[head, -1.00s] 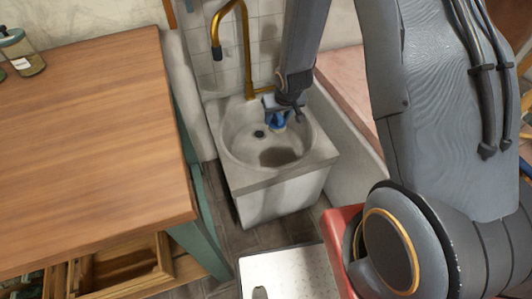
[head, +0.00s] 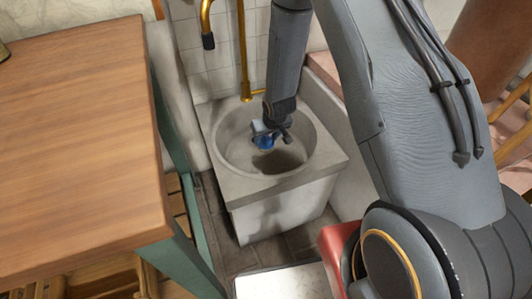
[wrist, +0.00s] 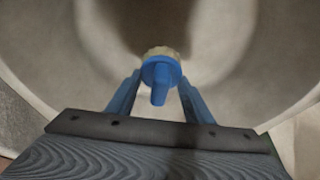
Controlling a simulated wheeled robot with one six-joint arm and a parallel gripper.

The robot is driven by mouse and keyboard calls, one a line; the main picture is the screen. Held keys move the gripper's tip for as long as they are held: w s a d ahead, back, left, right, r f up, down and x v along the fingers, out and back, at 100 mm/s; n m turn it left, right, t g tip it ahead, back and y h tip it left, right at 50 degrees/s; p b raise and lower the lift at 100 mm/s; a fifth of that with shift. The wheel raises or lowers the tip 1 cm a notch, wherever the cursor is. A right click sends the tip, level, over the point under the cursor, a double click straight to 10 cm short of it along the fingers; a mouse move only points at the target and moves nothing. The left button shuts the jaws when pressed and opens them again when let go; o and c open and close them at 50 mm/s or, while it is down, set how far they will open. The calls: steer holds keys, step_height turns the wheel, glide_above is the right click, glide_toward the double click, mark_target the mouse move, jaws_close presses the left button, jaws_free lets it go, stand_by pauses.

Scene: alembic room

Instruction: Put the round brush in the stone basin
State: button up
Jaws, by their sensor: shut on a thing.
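The stone basin (head: 232,180) stands below the gold tap, and its round bowl is open at the top. My gripper (head: 266,138) points down inside the bowl's opening and casts a shadow on the bowl. In the wrist view, my gripper (wrist: 160,84) has its blue fingers on either side of the round brush (wrist: 160,72), which has a blue knob and pale bristles below. My gripper is shut on the brush. The bowl's inner wall (wrist: 50,40) surrounds it there. The gap between bristles and bowl bottom cannot be told.
A gold tap (head: 243,60) rises behind the basin against white tiles. A wooden table (head: 75,150) with teal legs stands at the left. A pale low wall or ledge (head: 325,110) runs along the basin's right. Dark floor (head: 230,240) shows between table and basin.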

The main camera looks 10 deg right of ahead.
mark_target(266, 149)
steer(key=shift+f+b, duration=0.45)
steer(key=shift+f, duration=2.65)
steer(key=shift+f, duration=0.15)
steer(key=o, duration=1.1)
